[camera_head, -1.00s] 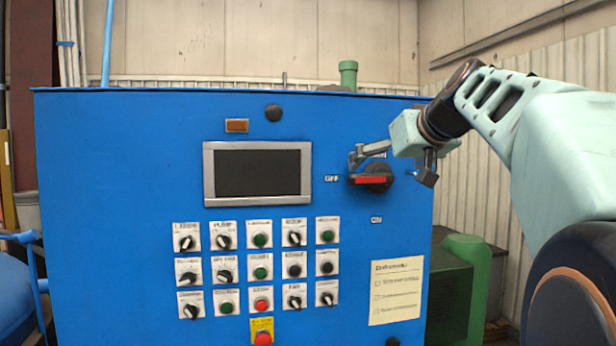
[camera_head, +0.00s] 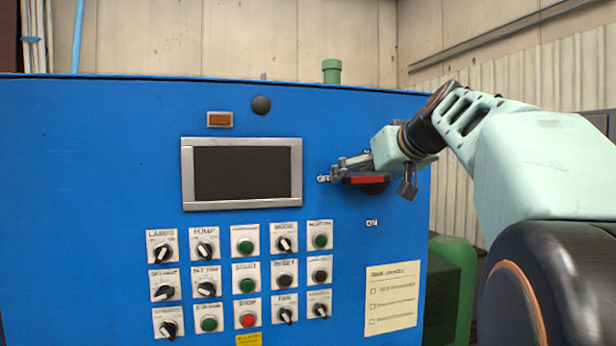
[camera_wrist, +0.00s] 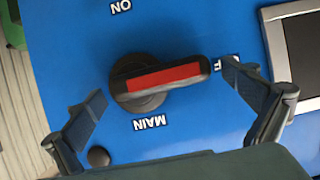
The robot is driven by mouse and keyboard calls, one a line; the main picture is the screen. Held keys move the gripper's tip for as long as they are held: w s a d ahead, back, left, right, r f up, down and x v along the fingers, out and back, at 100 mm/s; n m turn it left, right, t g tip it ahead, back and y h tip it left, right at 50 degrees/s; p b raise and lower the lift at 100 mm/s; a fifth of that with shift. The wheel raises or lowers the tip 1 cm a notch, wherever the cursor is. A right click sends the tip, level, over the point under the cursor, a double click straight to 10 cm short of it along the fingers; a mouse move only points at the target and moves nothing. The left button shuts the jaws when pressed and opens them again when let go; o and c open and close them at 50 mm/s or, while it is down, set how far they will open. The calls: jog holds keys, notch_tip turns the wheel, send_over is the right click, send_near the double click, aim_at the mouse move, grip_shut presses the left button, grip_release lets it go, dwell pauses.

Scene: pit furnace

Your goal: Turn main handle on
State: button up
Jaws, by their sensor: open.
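The main handle (camera_head: 366,180) is a black rotary switch with a red stripe on the blue control cabinet. It lies horizontally, its free end toward the OFF label (camera_head: 323,178); the ON label (camera_head: 372,223) is below it. In the wrist view the handle (camera_wrist: 162,80) appears upside down, with MAIN, ON and part of OFF readable. My gripper (camera_head: 372,175) is at the handle, partly in front of it. In the wrist view my gripper (camera_wrist: 165,95) is open, its fingers spread on either side of the handle, with no clear contact.
A dark screen (camera_head: 242,173) is left of the handle. Rows of knobs and buttons (camera_head: 240,275) fill the panel below. A paper checklist (camera_head: 392,298) is at lower right. A green machine (camera_head: 450,290) stands right of the cabinet.

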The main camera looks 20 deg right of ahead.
jog(key=shift+c, duration=0.3)
jog(key=c, duration=1.6)
